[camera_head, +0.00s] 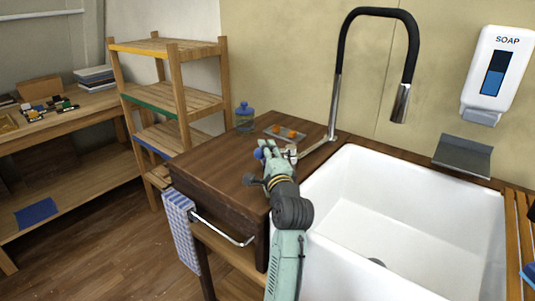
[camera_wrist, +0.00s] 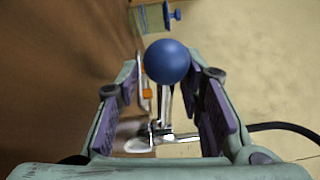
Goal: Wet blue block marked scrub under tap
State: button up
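The black and steel tap (camera_head: 403,100) arches over the white sink (camera_head: 345,165), and no water shows below its spout. A blue ball knob (camera_wrist: 167,60) on a steel lever (camera_wrist: 166,104) lies between my gripper's fingertips in the wrist view. My gripper (camera_head: 262,152) is over the counter left of the sink, its fingers apart on either side of the knob; contact cannot be told. A blue object (camera_head: 528,273), cut off at the right edge, lies on the slatted wooden rack; no marking is legible, so I cannot tell whether it is the scrub block.
A blue-lidded jar (camera_head: 244,120) and a small tray (camera_head: 286,133) with orange items stand behind my gripper. A soap dispenser (camera_head: 495,75) hangs above a metal ledge (camera_head: 462,155). A checked towel (camera_head: 181,228) hangs left. The basin looks empty.

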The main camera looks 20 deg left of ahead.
jog(key=shift+d+r, duration=0.1)
jog(key=shift+d, duration=0.05)
jog(key=shift+s+d, duration=0.1)
jog(key=v, duration=1.1)
jog(key=shift+s+d, duration=0.1)
jog(key=shift+s, duration=0.3)
jog(key=shift+c, duration=0.3)
